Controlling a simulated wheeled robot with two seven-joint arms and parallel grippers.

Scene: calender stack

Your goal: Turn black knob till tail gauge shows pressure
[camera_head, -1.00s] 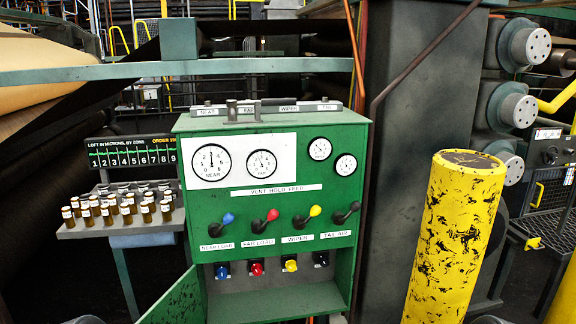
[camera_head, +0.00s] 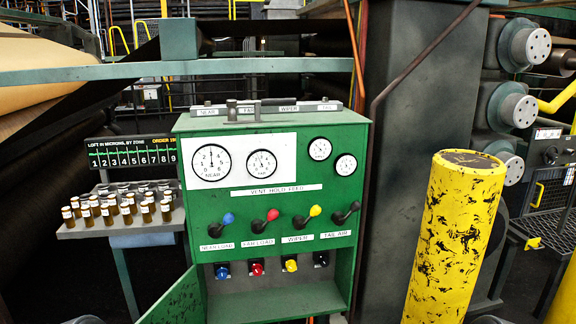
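A green control cabinet (camera_head: 185,150) stands in the middle. The black knob (camera_head: 321,258) is at the right end of a row of knobs in its lower recess, beside blue (camera_head: 222,271), red (camera_head: 257,268) and yellow (camera_head: 290,264) knobs. Above it is a black-tipped lever (camera_head: 346,212) over the label "TAIL AIR". The rightmost small gauge (camera_head: 346,165), in line with that lever, appears to be the tail gauge; its needle is too small to read. Neither gripper is in view.
The cabinet's lower door (camera_head: 178,303) hangs open at the left. A shelf of small bottles (camera_head: 85,229) is left of the cabinet. A yellow, black-flecked post (camera_head: 450,240) stands to the right, before a grey column (camera_head: 410,150).

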